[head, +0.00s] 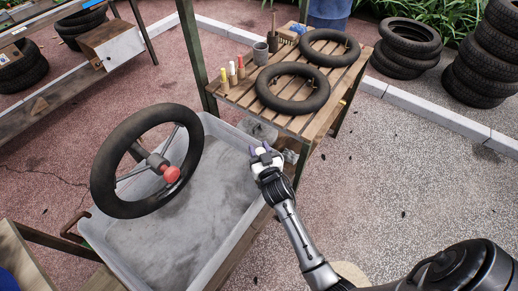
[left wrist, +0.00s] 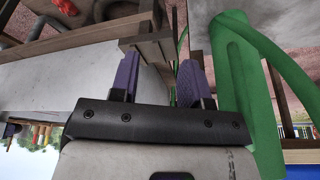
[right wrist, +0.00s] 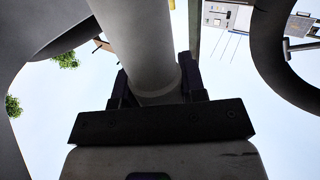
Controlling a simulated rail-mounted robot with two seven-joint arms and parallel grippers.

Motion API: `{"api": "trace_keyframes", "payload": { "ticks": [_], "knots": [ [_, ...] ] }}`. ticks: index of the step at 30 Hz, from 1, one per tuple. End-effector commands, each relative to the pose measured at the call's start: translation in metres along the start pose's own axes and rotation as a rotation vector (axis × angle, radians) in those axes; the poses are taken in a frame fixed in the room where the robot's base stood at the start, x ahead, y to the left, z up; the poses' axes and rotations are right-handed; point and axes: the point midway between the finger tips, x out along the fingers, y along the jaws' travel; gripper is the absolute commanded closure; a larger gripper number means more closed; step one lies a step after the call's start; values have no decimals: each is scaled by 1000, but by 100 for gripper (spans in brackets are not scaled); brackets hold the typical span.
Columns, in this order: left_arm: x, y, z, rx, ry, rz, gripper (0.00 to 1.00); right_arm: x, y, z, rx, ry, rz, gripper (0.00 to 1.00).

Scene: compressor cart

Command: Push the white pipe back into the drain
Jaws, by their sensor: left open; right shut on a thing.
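My right gripper (head: 266,156) is at the right rim of the grey tub (head: 239,250) in the head view. It is shut on the white pipe (head: 265,148), of which only a small pale piece shows there. In the right wrist view the pipe (right wrist: 140,40) is a thick pale cylinder between the fingers of my right gripper (right wrist: 157,85), running up and slightly left. I cannot make out the drain or the pipe's far end in it. My left gripper (left wrist: 158,80) is open and empty in the left wrist view, and is not seen in the head view.
A slatted table (head: 238,95) with two black rings is behind my right gripper. A green tube (left wrist: 238,90) is close beside my left gripper. Open ground (head: 400,180) lies right.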

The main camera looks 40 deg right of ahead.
Motion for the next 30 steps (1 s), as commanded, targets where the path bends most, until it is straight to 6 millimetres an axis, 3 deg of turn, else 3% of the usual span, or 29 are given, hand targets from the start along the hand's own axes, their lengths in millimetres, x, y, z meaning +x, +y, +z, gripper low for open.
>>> {"api": "trace_keyframes", "payload": {
  "ticks": [17,30],
  "knots": [
    [6,-2,2,6,-1,-4,57,0,0,8,0,0,0,100],
    [-4,2,-2,-6,1,5,57,0,0,-1,0,1,0,100]
  ]
}}
